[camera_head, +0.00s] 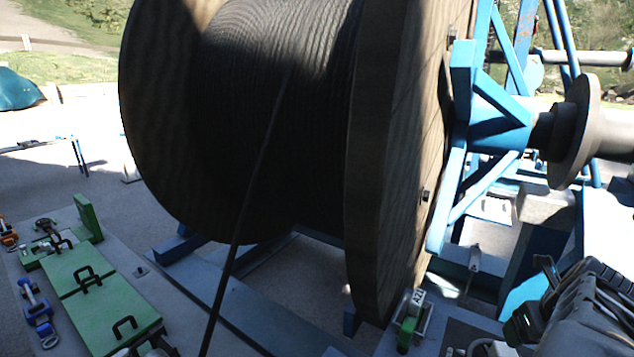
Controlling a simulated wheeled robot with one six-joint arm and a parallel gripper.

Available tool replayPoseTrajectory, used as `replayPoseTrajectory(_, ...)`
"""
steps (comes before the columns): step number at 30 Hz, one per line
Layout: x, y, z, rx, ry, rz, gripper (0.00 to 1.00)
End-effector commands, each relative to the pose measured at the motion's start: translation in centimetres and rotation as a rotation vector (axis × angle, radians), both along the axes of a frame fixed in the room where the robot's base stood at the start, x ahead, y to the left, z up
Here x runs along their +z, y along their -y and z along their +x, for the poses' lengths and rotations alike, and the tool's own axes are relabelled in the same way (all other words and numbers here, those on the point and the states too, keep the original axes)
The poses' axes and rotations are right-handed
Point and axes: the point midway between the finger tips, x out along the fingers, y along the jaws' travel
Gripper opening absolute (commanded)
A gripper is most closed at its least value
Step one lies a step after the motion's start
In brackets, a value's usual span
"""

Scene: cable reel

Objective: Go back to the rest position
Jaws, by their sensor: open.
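A large cable reel (396,150) fills the middle of the view, with dark cable (270,100) wound on its drum. A loose length of the cable (243,215) runs down from the drum to the bottom edge. My gripper (531,300) is at the lower right, dark grey, with its fingers pointing left. It is open with nothing seen between the fingers. It appears apart from the reel, to the right of its near flange. The rest of my arm runs out of view at the lower right.
A blue stand (490,105) with a grey shaft (575,130) supports the reel. A green box (100,295) with black handles is at lower left, beside blue shackles (40,320). A small green-and-white block (410,322) sits below the flange.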

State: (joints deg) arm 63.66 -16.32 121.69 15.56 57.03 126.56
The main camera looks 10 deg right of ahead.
Motion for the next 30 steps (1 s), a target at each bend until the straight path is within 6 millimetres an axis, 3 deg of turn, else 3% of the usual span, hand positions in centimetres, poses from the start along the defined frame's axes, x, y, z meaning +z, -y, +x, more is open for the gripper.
replayPoseTrajectory(6, -1.5, -0.5, -0.9, 0.579, -0.157, -0.201, 0.72)
replayPoseTrajectory(11, -2.9, -3.6, 0.4, 1.19, -0.284, -0.389, 0.72)
replayPoseTrajectory(14, -3.8, -6.7, 1.9, 1.626, -0.352, -0.526, 0.72)
replayPoseTrajectory(19, -5.6, -14.3, 4.5, 2.425, -0.436, -0.821, 0.72)
replayPoseTrajectory(21, -6.1, -17.3, 5.1, 2.668, -0.446, -0.938, 0.72)
replayPoseTrajectory(25, -6.7, -22.1, 5.5, 2.912, -0.426, -1.097, 0.72)
replayPoseTrajectory(26, -6.8, -23.0, 5.5, -2.877, 0.407, 1.099, 0.72)
replayPoseTrajectory(30, -6.8, -26.3, 5.5, -2.748, 0.328, 1.113, 0.72)
